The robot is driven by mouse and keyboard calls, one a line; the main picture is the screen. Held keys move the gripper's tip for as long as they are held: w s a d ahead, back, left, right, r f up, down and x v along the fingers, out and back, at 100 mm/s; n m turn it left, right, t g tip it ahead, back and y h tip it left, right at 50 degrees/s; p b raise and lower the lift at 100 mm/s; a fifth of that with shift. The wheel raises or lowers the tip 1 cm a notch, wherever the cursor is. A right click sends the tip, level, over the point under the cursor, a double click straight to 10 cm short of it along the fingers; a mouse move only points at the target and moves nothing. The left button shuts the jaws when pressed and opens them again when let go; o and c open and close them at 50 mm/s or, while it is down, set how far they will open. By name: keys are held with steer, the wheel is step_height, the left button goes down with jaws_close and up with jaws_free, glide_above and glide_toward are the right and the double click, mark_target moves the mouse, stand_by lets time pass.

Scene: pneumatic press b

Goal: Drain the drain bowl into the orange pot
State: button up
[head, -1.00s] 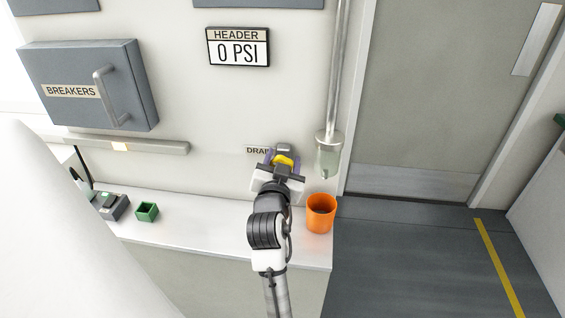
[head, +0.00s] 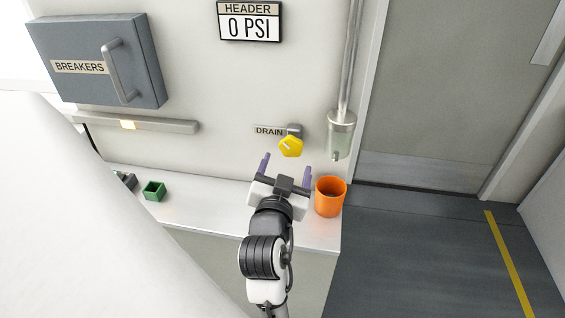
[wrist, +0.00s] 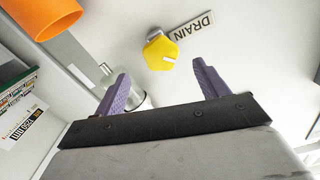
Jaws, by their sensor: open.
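The yellow drain knob (head: 290,147) is on the wall beside the DRAIN label (head: 269,131); it also shows in the wrist view (wrist: 160,53). The drain bowl (head: 340,136) is at the lower end of the vertical pipe, right of the knob. The orange pot (head: 331,197) stands on the counter's right end, roughly below the bowl; part of it shows in the wrist view (wrist: 42,14). My gripper (head: 286,168) is open and empty, below and apart from the knob. In the wrist view a finger partly hides the bowl (wrist: 139,98).
The white counter (head: 220,208) runs along the wall, with a small green box (head: 154,191) to the left. A grey BREAKERS box (head: 98,60) and a HEADER sign reading 0 PSI (head: 249,22) are above. A door (head: 450,90) is at right.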

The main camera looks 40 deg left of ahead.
steer(key=shift+r+p+v, duration=0.1)
steer(key=shift+p+v, duration=1)
steer(key=shift+p, duration=0.6)
steer(key=shift+r+p+v, duration=0.15)
steer(key=shift+p+v, duration=0.95)
steer(key=shift+p, duration=0.55)
